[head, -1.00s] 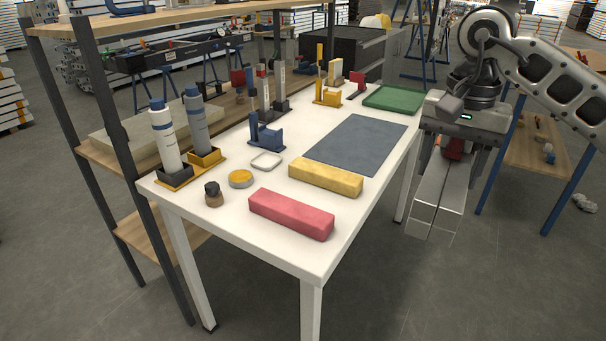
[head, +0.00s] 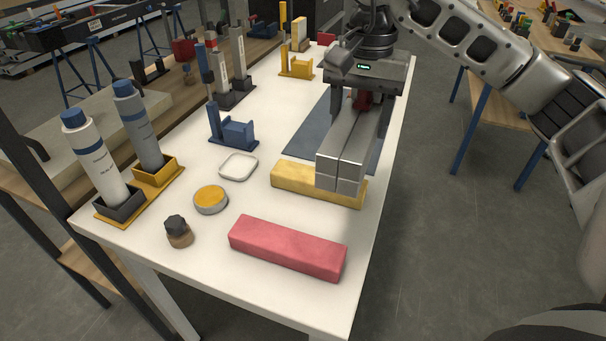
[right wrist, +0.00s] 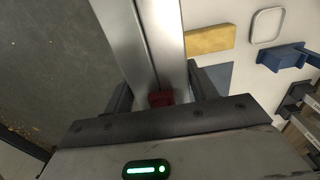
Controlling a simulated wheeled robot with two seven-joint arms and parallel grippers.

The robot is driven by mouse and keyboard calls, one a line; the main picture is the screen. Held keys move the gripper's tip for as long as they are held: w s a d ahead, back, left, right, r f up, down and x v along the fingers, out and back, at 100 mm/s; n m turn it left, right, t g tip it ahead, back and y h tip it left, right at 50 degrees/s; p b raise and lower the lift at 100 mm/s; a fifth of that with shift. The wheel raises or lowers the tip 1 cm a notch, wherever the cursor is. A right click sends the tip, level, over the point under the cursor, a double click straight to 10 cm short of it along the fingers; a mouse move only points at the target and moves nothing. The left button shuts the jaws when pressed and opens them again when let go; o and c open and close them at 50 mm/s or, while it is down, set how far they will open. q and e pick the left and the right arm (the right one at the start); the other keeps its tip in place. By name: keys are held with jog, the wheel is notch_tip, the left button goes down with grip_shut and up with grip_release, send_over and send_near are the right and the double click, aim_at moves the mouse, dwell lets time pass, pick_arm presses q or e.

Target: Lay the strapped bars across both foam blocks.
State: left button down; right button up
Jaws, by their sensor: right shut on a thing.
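The strapped bars (head: 343,159) are two silver metal bars side by side with a red strap. My right gripper (head: 366,98) is shut on them at the strap; the bars also show in the right wrist view (right wrist: 144,40). The near bar ends stand in front of the yellow foam block (head: 298,180) in the head view; I cannot tell whether they touch it. The red foam block (head: 288,247) lies bare nearer the table's front edge. The yellow block also shows in the right wrist view (right wrist: 210,39). My left gripper is not in view.
A blue-grey mat (head: 310,133) lies behind the yellow block. A blue holder (head: 233,132), a white dish (head: 238,167), a yellow tin (head: 210,198) and a dark-topped jar (head: 178,232) stand left of the blocks. Two bottles (head: 97,160) stand farther left.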

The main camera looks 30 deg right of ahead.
pick_arm(q)
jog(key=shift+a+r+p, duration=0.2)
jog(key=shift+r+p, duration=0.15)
jog(key=shift+p, duration=0.55)
pick_arm(e)
jog(key=w+a+f, duration=0.2)
jog(key=a+f, duration=0.6)
jog(key=f, duration=0.2)
jog(key=shift+w+f, duration=0.15)
jog(key=shift+w, duration=0.1)
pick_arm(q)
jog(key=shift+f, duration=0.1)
pick_arm(e)
jog(key=shift+a+f, duration=0.1)
pick_arm(q)
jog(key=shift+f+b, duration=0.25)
jog(key=shift+b, duration=0.3)
pick_arm(e)
jog(key=shift+f, duration=0.4)
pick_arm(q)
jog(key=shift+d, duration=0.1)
pick_arm(e)
jog(key=shift+f, duration=0.1)
